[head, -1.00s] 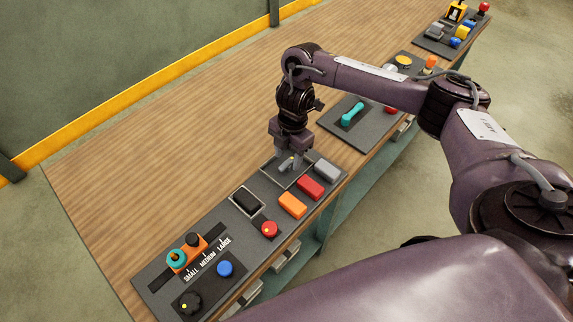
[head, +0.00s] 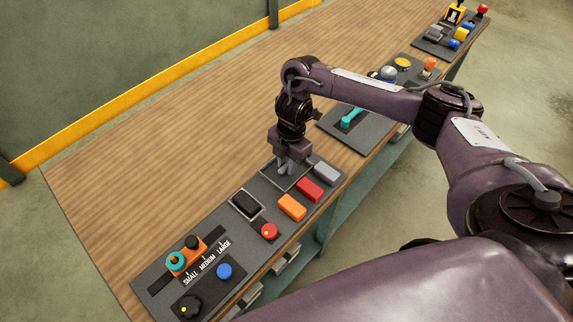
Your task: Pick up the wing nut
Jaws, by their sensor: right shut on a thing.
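My right gripper (head: 287,169) points down over the recessed square tray (head: 272,180) at the far end of the near control panel. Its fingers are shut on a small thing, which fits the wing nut. The wing nut itself is hidden between the fingers, so I cannot make out its shape. The fingertips are at or just above the tray; I cannot tell whether they touch it. My left gripper is not in view.
A teal handle (head: 351,118) stands beyond. The wooden bench (head: 150,170) is clear on the left.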

